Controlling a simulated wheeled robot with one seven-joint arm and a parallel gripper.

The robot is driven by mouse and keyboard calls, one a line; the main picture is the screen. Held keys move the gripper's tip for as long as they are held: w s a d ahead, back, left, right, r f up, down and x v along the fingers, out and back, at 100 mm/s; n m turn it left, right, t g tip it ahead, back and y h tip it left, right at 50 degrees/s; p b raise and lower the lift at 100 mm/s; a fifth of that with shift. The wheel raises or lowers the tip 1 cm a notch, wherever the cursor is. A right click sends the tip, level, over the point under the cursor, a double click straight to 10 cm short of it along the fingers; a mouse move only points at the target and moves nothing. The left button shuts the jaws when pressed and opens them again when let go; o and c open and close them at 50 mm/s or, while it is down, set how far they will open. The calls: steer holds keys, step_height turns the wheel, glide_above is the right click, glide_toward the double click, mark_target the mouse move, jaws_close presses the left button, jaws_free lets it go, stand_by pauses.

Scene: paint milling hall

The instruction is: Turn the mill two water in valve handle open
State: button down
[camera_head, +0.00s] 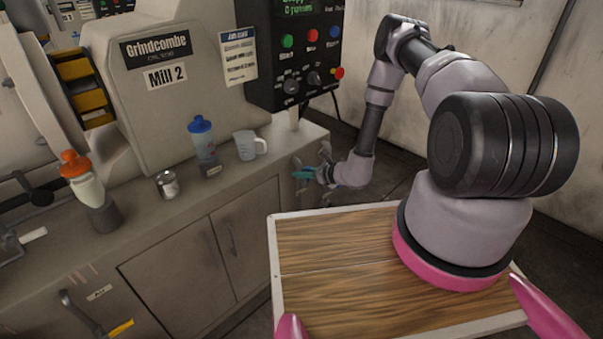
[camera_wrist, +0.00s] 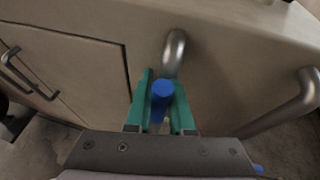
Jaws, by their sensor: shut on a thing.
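My gripper (camera_head: 304,174) is at the right end of the mill cabinet, low beside its side face. In the wrist view its green fingers (camera_wrist: 162,84) are shut on a blue handle (camera_wrist: 162,92), with the round blue end showing between them. A bent metal pipe (camera_wrist: 174,50) comes out of the cabinet face just beyond the handle. The fingers hide most of the handle and the valve body, so I cannot tell how far it is turned.
The Mill 2 cabinet (camera_head: 170,250) carries a blue-capped bottle (camera_head: 203,145), a jug (camera_head: 246,146), a can (camera_head: 167,184) and an orange-capped bottle (camera_head: 82,180). A yellow-handled valve (camera_head: 120,328) sits lower left. Another bent metal pipe (camera_wrist: 300,95) stands right of my fingers.

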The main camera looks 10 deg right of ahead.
steer(key=shift+s, duration=0.1)
steer(key=c, duration=0.8)
jaws_free()
steer(key=v, duration=1)
steer(key=shift+s+d+r, duration=0.1)
steer(key=shift+s+d, duration=0.1)
steer(key=shift+d, duration=0.1)
